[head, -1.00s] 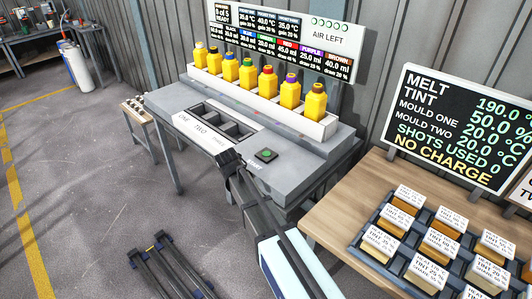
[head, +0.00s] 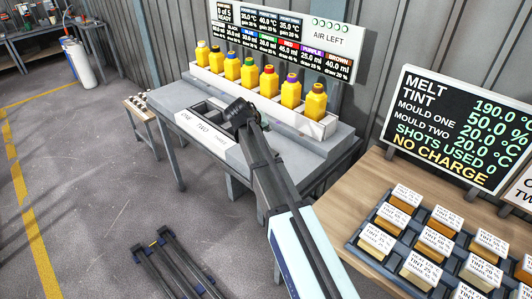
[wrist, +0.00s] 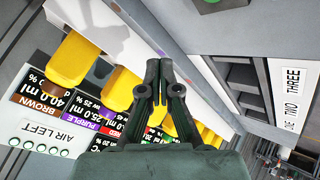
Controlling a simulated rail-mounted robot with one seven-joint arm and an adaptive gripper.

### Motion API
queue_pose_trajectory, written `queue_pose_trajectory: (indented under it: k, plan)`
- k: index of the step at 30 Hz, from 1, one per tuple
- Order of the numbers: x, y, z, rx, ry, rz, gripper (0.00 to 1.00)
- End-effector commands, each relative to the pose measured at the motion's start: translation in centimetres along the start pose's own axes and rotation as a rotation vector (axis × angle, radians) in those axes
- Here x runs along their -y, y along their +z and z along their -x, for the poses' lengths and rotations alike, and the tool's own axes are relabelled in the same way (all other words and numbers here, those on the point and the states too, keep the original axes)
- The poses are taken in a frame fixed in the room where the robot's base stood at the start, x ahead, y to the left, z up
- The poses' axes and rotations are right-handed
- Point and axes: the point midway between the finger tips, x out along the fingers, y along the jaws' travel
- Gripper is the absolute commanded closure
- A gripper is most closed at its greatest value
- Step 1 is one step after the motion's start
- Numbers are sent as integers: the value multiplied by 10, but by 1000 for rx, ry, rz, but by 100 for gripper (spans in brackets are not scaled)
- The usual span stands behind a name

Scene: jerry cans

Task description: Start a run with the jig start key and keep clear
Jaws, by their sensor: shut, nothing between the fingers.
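The green start key is hidden behind my arm in the head view; part of a green key (wrist: 208,3) shows at the top edge of the wrist view. It sits on the grey jig bench (head: 172,98). My gripper (head: 238,112) is shut and empty, by the right end of the jig slots marked ONE, TWO and THREE in the head view. In the wrist view, my gripper (wrist: 160,68) has its fingertips together, apart from the key. The head view cannot tell me its exact height above the bench.
Several yellow jerry cans (head: 233,68) with coloured caps stand in a white rack (head: 310,127) behind the gripper. A board above (head: 285,40) reads "0 of 5 READY". A wooden table (head: 340,215) with labelled blocks stands at the right. Open floor lies at the left.

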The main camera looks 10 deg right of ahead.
Motion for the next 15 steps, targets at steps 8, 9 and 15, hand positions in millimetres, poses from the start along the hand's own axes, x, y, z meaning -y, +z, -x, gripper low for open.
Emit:
queue_pose_trajectory:
  k: [8,9,15]
  plan:
    - [1,1,-1,0,-2,1,100]
    - [2,2,-2,0,-2,1,100]
    - [8,8,-10,1,-2,1,100]
